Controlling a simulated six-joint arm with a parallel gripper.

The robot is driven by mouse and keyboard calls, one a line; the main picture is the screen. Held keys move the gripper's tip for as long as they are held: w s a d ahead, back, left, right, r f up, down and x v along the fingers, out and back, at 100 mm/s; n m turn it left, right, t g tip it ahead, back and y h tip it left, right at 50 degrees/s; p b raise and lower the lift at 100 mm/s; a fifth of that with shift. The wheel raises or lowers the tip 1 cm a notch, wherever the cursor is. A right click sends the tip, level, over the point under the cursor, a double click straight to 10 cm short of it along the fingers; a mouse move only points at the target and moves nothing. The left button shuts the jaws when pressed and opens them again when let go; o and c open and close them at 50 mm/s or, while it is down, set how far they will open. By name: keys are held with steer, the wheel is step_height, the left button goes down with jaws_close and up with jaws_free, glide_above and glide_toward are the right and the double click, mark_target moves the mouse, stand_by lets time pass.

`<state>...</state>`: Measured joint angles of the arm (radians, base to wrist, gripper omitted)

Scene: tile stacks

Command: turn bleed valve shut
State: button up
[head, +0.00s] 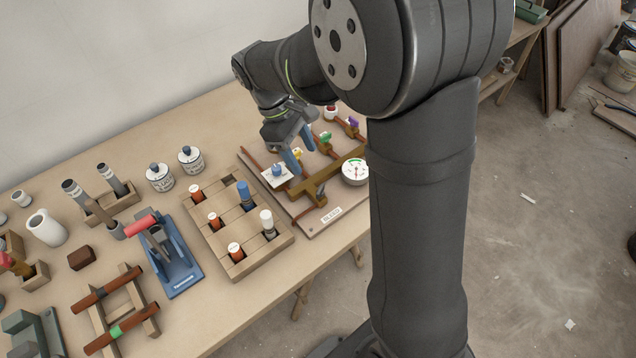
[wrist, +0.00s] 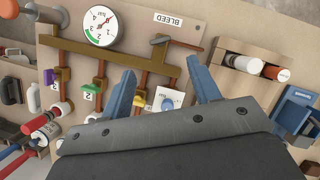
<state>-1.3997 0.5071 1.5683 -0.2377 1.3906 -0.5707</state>
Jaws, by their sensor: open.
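The valve board (head: 312,222) carries copper pipes on a brass-coloured manifold (head: 327,176). Its BLEED label (head: 331,212) also shows in the wrist view (wrist: 168,20). A blue knob on a white plate (wrist: 168,101) shows between the fingers.
A round gauge (head: 355,171) sits on the board. A wooden rack with several cylinders (head: 240,225) stands left of the board. My upper arm hides the board's right part in the head view.

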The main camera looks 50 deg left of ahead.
mark_target(320, 189)
steer(key=x, duration=1)
steer(key=shift+d+f, duration=0.1)
steer(key=shift+f, duration=0.2)
